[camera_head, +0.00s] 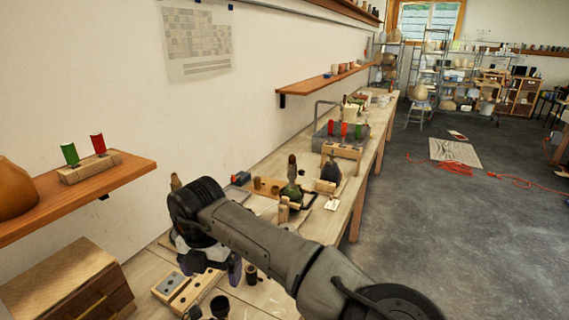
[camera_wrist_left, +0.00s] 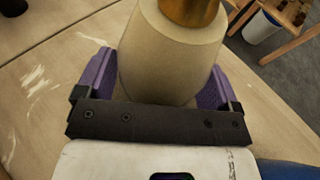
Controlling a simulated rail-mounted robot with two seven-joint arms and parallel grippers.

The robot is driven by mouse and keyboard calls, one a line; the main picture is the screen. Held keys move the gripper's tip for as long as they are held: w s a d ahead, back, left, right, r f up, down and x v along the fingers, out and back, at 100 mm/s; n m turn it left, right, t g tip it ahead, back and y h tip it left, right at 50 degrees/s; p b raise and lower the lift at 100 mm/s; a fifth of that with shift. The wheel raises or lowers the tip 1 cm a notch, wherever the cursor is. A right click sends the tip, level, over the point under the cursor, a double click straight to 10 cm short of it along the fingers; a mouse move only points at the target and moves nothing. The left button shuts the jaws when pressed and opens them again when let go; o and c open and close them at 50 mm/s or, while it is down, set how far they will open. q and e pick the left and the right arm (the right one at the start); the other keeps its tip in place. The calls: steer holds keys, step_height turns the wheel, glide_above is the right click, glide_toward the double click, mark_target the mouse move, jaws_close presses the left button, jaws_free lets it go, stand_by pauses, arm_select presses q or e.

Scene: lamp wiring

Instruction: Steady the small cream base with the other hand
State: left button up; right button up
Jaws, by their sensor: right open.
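The small cream base (camera_wrist_left: 172,50) fills the upper middle of the left wrist view. It is rounded, with a brass-coloured part (camera_wrist_left: 190,10) on top, cut off by the frame edge. My left gripper (camera_wrist_left: 160,90) has one purple finger on each side of it, close against its sides; their tips are hidden behind it. In the head view my right gripper (camera_head: 208,268) points down over the bench, its purple fingers apart, partly hidden by my right arm. I cannot make out the cream base or my left gripper in the head view.
Near the right gripper are a wooden block with grey plates (camera_head: 171,285) and a dark cup (camera_head: 220,306). A shelf (camera_head: 60,195) juts out at left.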

arm_select(q)
steer(key=shift+o, duration=1)
